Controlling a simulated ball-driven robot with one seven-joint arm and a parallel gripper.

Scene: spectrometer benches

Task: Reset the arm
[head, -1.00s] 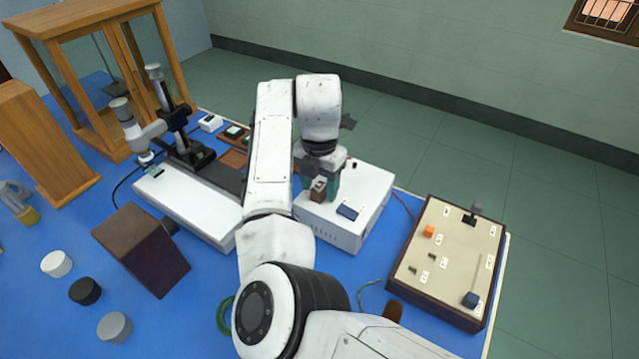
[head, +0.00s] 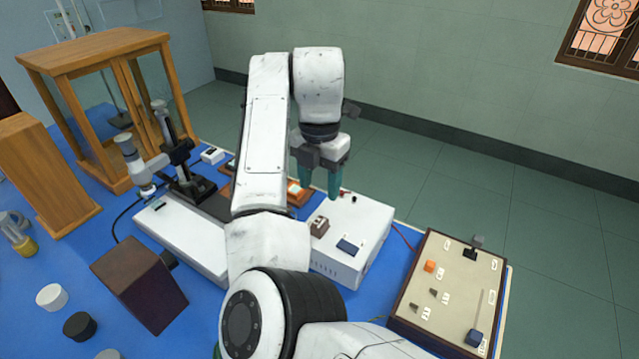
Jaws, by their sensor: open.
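My gripper (head: 320,190) is at the end of my white arm, in the middle of the head view. Its two green fingers point down and are apart, with nothing seen between them. The fingertips are above the back left part of a white box (head: 372,228). This box has a small brown block-like part (head: 319,226) and a dark blue part (head: 347,247) on top. The fingers look clear of the brown part.
A tan panel board (head: 425,300) with small parts lies at right. A long white case (head: 190,245), a dark brown block (head: 138,280) and a wooden-framed cabinet (head: 95,47) stand at left. Round pieces lie at front left. Open floor (head: 460,170) is behind the bench.

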